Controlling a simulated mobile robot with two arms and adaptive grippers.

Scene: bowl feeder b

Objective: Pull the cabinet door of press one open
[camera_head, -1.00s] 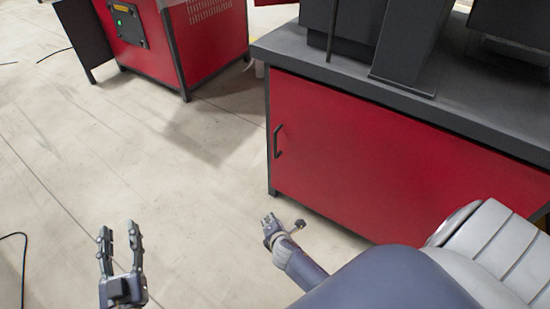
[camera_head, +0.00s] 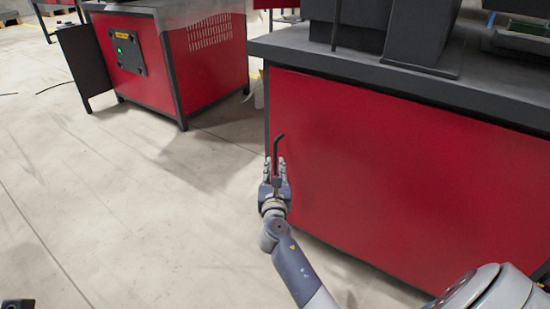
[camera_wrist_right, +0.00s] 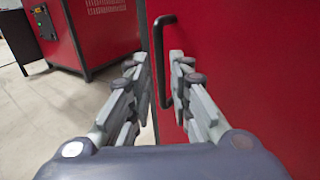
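The red cabinet door (camera_head: 400,170) of the near press is shut flat against its frame. Its dark bar handle (camera_head: 276,148) stands upright near the door's left edge. My right gripper (camera_head: 275,170) is at the handle, its fingers pointing at the door. In the right wrist view the two fingers (camera_wrist_right: 160,75) are apart, and the handle's upright bar (camera_wrist_right: 158,45) shows between them. The right finger hides part of the handle's lower end. I cannot tell whether a finger touches the bar. Only a dark tip of my left gripper (camera_head: 18,303) shows at the bottom left corner.
A second red machine (camera_head: 208,60) with a dark open panel (camera_head: 85,62) stands at the back left. The grey worktop (camera_head: 370,72) overhangs the door. The concrete floor (camera_head: 120,200) left of the door is clear.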

